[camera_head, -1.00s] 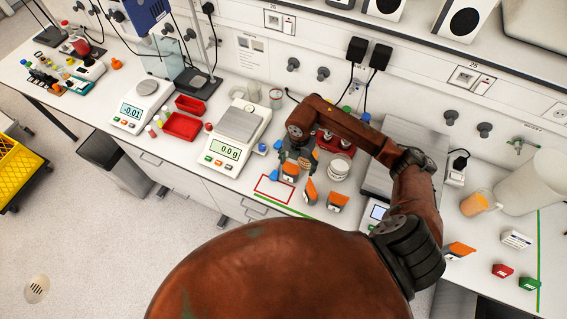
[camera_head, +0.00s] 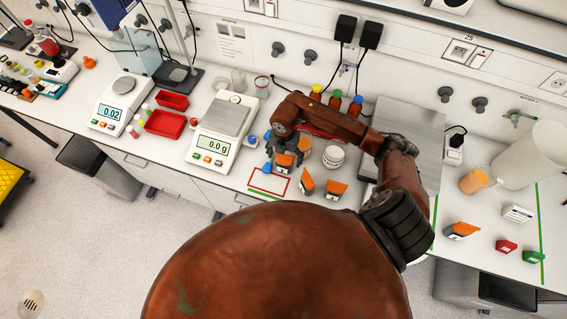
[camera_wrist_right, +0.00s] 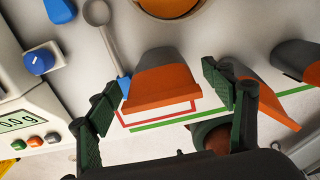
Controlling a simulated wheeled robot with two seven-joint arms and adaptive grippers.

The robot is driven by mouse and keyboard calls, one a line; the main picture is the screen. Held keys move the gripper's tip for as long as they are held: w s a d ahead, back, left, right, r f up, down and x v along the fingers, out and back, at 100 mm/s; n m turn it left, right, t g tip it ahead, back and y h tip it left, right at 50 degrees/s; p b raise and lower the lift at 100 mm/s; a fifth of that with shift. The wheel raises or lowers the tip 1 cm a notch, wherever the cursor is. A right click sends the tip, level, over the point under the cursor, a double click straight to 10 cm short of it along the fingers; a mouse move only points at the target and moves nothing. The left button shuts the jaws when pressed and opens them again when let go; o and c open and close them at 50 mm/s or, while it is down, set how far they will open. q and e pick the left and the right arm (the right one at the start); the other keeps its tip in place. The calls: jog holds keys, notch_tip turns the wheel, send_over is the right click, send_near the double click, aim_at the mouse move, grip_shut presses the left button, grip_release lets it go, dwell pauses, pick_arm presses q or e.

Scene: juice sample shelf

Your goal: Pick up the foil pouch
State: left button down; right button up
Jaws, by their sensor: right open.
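An orange and grey foil pouch (camera_wrist_right: 165,82) stands between the fingers of my right gripper (camera_wrist_right: 162,92) in the right wrist view. The fingers are open, one on each side, with visible gaps to the pouch. In the head view, my right gripper (camera_head: 283,150) is over this pouch (camera_head: 284,160), partly hiding it. My left gripper is not in view.
A red outlined rectangle (camera_head: 269,190) lies just in front of the pouch. A blue-handled spoon (camera_wrist_right: 98,14) lies beside it. A balance (camera_head: 218,140) stands to the left, and white stacked dishes (camera_head: 333,157) and capped bottles (camera_head: 334,99) stand to the right and behind.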

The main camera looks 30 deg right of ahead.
aim_at(284, 162)
jog(key=shift+a+f+p, duration=0.1)
jog(key=shift+f+p, duration=0.25)
jog(key=shift+f, duration=1.45)
jog(key=shift+c, duration=0.7)
jog(key=c, duration=1.4)
jog(key=shift+r, duration=0.1)
